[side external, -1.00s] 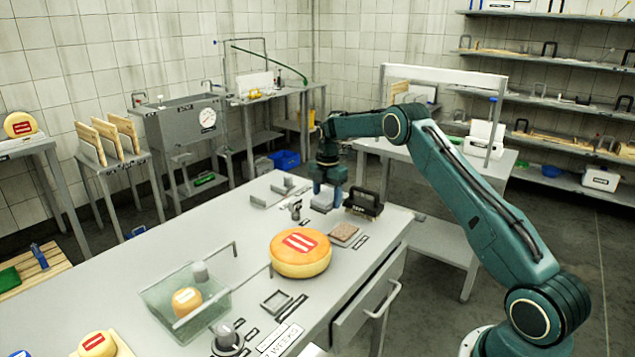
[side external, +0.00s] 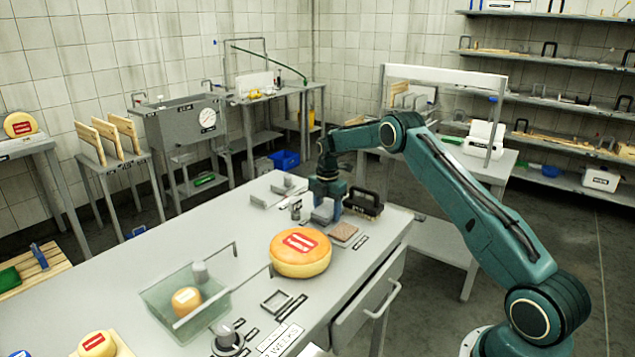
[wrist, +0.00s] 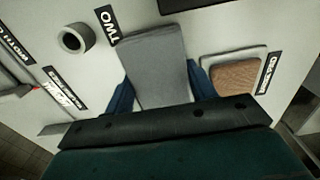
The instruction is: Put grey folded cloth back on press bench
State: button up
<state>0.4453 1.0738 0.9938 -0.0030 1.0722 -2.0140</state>
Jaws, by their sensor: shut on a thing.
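My gripper (side external: 328,199) is over the far right part of the grey bench (side external: 215,225), pointing down. It is shut on the grey folded cloth (side external: 322,214). In the wrist view the cloth (wrist: 156,62) lies between the two blue fingers of my gripper (wrist: 162,92), with its far end reaching beyond them. The cloth is at or very close to the bench top; I cannot tell if it touches.
A brown pad on a light tray (wrist: 238,76) is close to the right of the cloth. A dark handled block (side external: 364,203) stands just right of my gripper. A metal ring (wrist: 76,39) lies to the left. A large cheese wheel (side external: 300,254) sits nearer the camera.

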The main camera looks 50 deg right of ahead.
aim_at(327, 209)
jog(key=shift+f, duration=0.1)
jog(key=o, duration=0.6)
notch_tip(327, 209, up, 12)
dwell(0.5)
jog(key=shift+r, duration=0.2)
dwell(0.3)
